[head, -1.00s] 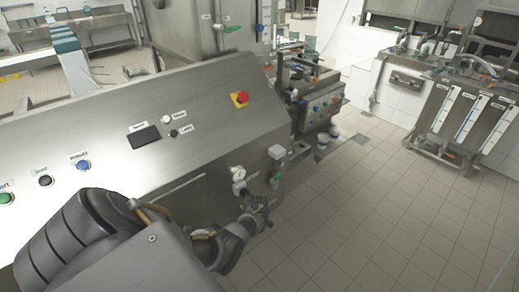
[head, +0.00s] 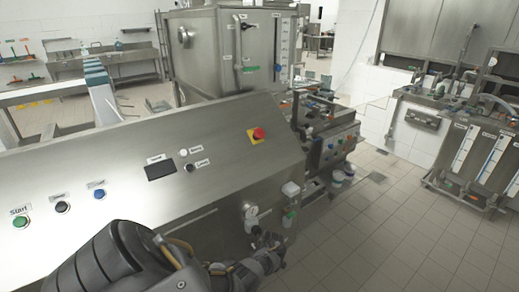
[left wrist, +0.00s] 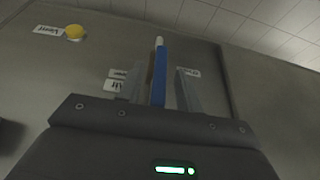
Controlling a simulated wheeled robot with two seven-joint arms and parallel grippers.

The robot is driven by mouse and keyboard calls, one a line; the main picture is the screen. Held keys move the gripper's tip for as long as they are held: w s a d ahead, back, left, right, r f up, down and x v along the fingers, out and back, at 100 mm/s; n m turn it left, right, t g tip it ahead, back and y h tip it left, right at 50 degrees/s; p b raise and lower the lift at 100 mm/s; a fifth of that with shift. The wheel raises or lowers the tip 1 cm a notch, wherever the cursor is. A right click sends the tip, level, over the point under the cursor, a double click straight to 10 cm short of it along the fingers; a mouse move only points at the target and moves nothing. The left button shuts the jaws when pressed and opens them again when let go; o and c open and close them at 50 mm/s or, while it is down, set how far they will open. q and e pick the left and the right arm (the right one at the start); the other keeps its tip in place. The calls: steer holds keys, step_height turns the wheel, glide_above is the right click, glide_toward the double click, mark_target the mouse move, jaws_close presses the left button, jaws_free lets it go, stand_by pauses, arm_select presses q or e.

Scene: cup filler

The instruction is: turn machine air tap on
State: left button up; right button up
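A blue lever handle (left wrist: 158,80) with a pale tip, apparently the air tap, stands out from the machine panel in the left wrist view. A label reading "Air" (left wrist: 114,86) is on the panel just left of it. My left gripper (left wrist: 160,90) has its fingers apart, one on each side of the blue handle, with gaps visible. In the head view my left gripper (head: 272,248) is low at the machine's right end, just below a round gauge (head: 250,211). The tap is not distinguishable there. My right gripper is not in view.
The steel machine's sloped panel (head: 110,160) carries a red emergency button (head: 257,134) and a green start button (head: 20,222). A white-topped fitting (head: 290,189) sits right of the gauge. Open tiled floor (head: 370,245) lies to the right.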

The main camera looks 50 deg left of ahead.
arm_select(q)
steer(key=shift+r, duration=0.15)
steer(key=p+v, duration=0.4)
steer(key=v, duration=0.6)
steer(key=shift+d+r, duration=0.25)
